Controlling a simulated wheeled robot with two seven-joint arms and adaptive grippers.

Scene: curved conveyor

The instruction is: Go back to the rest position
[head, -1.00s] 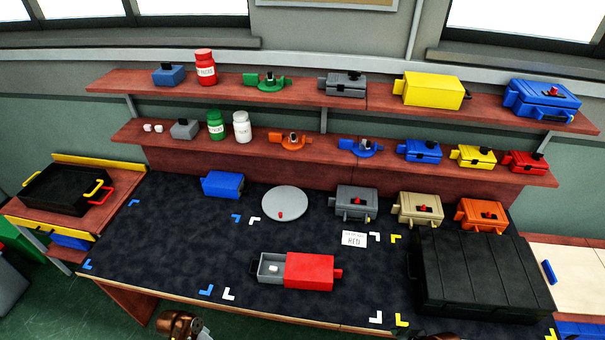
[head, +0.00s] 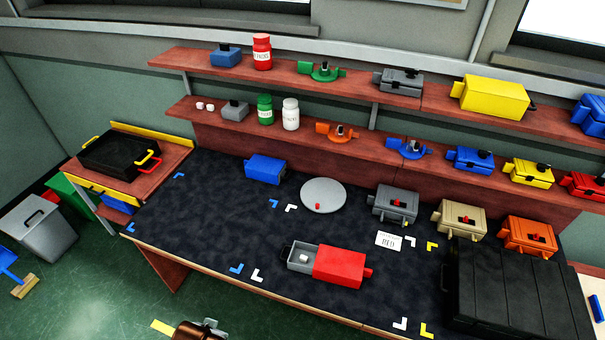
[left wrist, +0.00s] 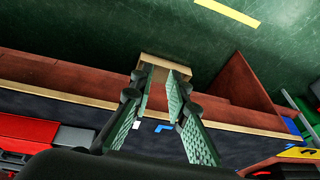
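My left gripper (left wrist: 163,78) shows in the left wrist view, with its two green-padded fingers apart and nothing visibly held between them. It hangs near the front edge of the dark work table (left wrist: 100,108). In the head view only a copper-brown part of my arm shows at the bottom edge, and no fingers are visible. My right gripper is in neither view.
On the table (head: 190,230) lie a red box (head: 340,266) with its grey drawer (head: 300,257) pulled out and a white block inside, a grey disc (head: 323,195), and a black case (head: 515,285). Green floor (head: 90,300) is clear at front left.

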